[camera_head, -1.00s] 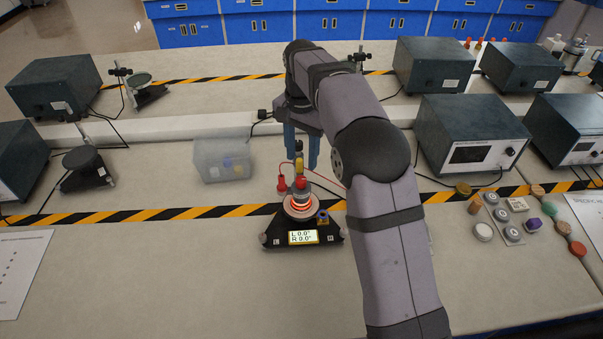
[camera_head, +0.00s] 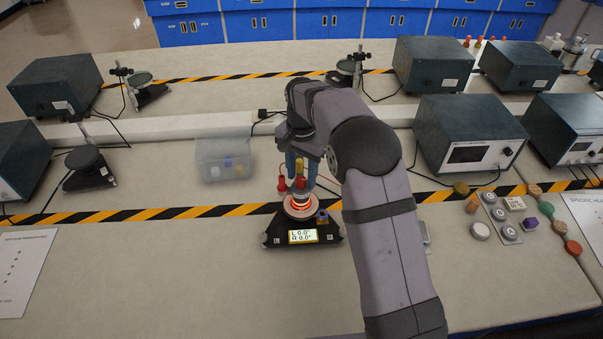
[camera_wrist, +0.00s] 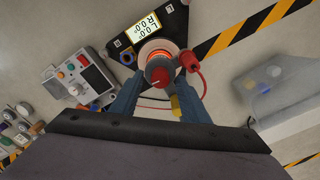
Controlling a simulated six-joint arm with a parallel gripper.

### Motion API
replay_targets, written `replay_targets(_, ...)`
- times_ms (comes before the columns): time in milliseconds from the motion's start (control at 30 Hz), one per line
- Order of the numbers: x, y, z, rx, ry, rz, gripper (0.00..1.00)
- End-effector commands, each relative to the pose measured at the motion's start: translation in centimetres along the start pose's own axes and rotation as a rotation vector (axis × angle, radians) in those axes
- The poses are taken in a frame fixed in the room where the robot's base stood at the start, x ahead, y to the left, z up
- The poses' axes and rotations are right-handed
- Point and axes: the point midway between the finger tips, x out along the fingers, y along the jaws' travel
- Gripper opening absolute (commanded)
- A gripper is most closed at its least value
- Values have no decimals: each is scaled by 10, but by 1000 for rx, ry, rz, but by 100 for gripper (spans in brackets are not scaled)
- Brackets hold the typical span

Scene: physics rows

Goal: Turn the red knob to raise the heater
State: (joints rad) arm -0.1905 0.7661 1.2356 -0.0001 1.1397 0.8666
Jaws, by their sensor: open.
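The heater stand (camera_head: 272,233) is a black base with a lit readout (camera_head: 303,236) showing L 0.0°, R 0.0°. An orange-glowing round heater (camera_head: 299,208) sits on it. The red knob (camera_wrist: 159,77) is seen from above in the wrist view, with a pale mark on it, over the glowing ring. My gripper (camera_wrist: 160,92) is open. Its two blue fingers reach down on either side of the knob's column, with a gap showing beside the knob; contact is not clear. In the head view my gripper (camera_head: 297,172) is just behind the heater, and the knob is hard to separate from the red plugs.
A red plug (camera_wrist: 189,60) with a lead is close beside the right finger in the wrist view, and a yellow plug (camera_head: 300,181) stands near too. A clear box (camera_head: 224,160) is to the left. A control box (camera_wrist: 75,82) lies left in the wrist view.

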Motion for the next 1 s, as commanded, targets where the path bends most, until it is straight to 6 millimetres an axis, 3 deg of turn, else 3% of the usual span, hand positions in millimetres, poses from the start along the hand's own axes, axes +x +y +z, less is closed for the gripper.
replay_targets(33,0,0,0,0,0,0,42)
replay_targets(200,0,0,0,0,0,0,1)
replay_targets(633,-1,0,0,-55,0,0,1)
replay_targets(1000,-2,-1,0,-313,0,0,1)
